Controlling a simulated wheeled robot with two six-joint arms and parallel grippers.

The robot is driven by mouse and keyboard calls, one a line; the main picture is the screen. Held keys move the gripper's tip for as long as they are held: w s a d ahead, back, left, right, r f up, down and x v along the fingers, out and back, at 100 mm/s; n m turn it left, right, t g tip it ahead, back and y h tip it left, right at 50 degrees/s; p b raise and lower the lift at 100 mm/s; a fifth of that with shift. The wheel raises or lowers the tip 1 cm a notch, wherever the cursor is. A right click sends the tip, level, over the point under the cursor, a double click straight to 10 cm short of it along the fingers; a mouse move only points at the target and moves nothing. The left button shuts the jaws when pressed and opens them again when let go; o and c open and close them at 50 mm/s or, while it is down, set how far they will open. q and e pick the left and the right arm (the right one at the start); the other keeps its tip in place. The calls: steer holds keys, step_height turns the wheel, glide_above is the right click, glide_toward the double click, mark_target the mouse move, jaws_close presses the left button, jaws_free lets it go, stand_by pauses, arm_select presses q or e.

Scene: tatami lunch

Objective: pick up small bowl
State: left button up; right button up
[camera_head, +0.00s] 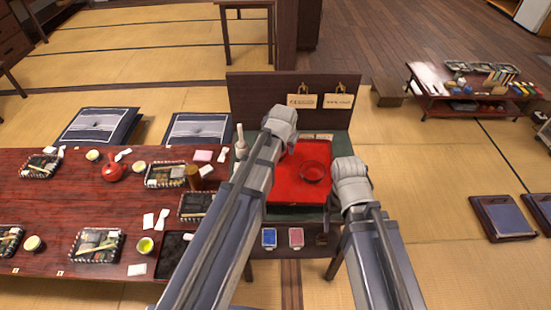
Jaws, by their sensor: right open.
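A small red bowl (314,172) sits on the red tray (285,190) on the dark stand at the centre. The bowl is close in colour to the tray. My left gripper (282,125) is above the far left part of the tray, up and left of the bowl in the picture. Its fingers are hidden behind its grey wrist, so its opening does not show. My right gripper (349,174) is just right of the bowl, near the tray's right edge. It is open, and no object shows in it; its fingers are mostly hidden by its wrist.
A long low red-brown table (60,205) at left carries several lunch trays, cups and a red teapot (114,171). An upright dark board (255,100) with two hanging tags backs the stand.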

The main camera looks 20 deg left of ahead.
arm_select(q)
steer(key=shift+b+x, duration=2.4)
steer(key=shift+x, duration=0.4)
steer(key=shift+s, duration=0.2)
jaws_close()
